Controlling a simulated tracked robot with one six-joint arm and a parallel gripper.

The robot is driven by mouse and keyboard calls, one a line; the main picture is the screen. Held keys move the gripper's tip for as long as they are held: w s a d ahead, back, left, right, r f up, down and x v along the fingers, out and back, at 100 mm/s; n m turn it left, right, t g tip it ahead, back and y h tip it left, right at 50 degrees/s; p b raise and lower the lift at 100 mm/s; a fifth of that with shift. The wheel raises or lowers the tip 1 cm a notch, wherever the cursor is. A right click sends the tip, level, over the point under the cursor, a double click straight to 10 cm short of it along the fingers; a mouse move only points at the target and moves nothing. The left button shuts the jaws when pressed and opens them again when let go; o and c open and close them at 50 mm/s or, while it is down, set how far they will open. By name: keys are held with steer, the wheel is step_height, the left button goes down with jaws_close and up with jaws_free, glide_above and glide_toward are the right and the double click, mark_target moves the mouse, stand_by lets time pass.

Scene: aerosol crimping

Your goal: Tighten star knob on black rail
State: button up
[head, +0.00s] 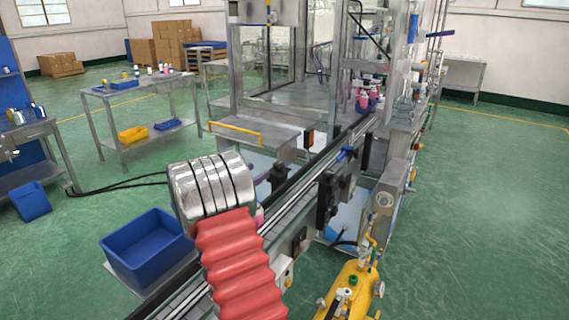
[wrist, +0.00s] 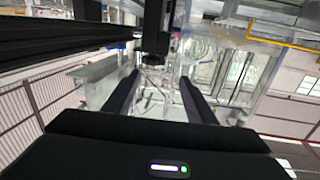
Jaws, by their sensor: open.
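In the wrist view my gripper (wrist: 160,78) is open. Its two dark fingers stand apart, with nothing held between them. A black rail (wrist: 60,38) crosses the upper left of that view. A dark upright post with a small dark knob-like end (wrist: 155,58) shows just beyond the gap between the fingertips. I cannot make out star lobes on it, and it looks apart from both fingers.
A blue bin (head: 147,246) stands left of the conveyor. A yellow machine (head: 352,290) stands at the lower right. A glass-walled metal frame (head: 285,60) rises behind, and pink-topped containers (head: 368,100) stand farther along the line. The green floor (head: 480,210) at the right is clear.

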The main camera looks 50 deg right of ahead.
mark_target(283, 163)
steer(key=shift+s+d+f+m+g, duration=0.3)
steer(key=shift+s+f+g, duration=0.2)
steer(key=shift+s+g, duration=0.15)
steer(key=d, duration=0.4)
steer(key=s+d, duration=0.1)
steer(key=d, duration=0.8)
steer(key=shift+s+d, duration=0.15)
steer(key=shift+d, duration=0.25)
steer(key=shift+c, duration=0.5)
steer(key=c, duration=0.9)
steer(key=shift+a, duration=0.3)
steer(key=shift+c, duration=0.2)
steer(key=shift+d, duration=0.25)
